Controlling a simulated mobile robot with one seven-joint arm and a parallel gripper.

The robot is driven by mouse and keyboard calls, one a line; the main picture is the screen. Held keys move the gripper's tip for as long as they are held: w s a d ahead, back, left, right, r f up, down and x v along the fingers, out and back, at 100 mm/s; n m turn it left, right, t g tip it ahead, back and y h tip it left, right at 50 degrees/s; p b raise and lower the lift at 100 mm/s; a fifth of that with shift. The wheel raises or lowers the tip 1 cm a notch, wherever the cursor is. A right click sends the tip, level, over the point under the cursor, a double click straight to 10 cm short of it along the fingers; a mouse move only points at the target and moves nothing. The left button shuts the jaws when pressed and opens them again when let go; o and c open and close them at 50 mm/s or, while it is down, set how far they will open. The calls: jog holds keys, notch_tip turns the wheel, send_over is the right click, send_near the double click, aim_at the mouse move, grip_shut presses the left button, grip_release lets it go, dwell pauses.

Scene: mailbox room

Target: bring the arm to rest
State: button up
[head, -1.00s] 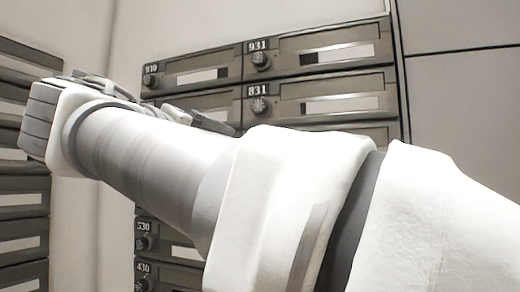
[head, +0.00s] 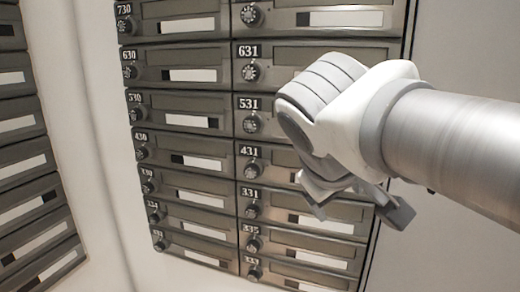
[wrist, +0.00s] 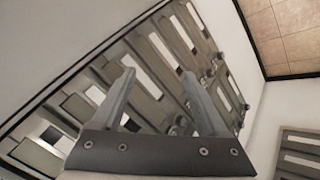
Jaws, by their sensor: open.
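My gripper (head: 360,206) is at the right of the head view, at the end of my white and grey arm, which comes in from the right edge. Its two fingers point down and stand apart, in front of the right column of the mailbox bank (head: 185,130). In the wrist view the open fingers (wrist: 158,78) have nothing between them but the mailbox fronts behind. I cannot tell the exact gap between the gripper and the mailboxes. My arm hides part of the bank's right side.
A second mailbox bank (head: 25,160) stands at the left of the head view, with a pale wall strip (head: 85,130) between the banks. A plain grey panel (head: 450,245) lies right of the main bank. Tan floor tiles (wrist: 290,35) show in the wrist view.

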jog(key=s+d+f+m+g+y+p, duration=0.15)
jog(key=s+f+m+y, duration=0.3)
jog(key=s+f, duration=0.7)
notch_tip(320, 180, up, 26)
jog(key=w+p, duration=0.1)
jog(key=p, duration=2.6)
jog(key=shift+w+d+g+h, duration=0.3)
jog(key=shift+g+h, duration=0.05)
jog(key=shift+m, duration=0.25)
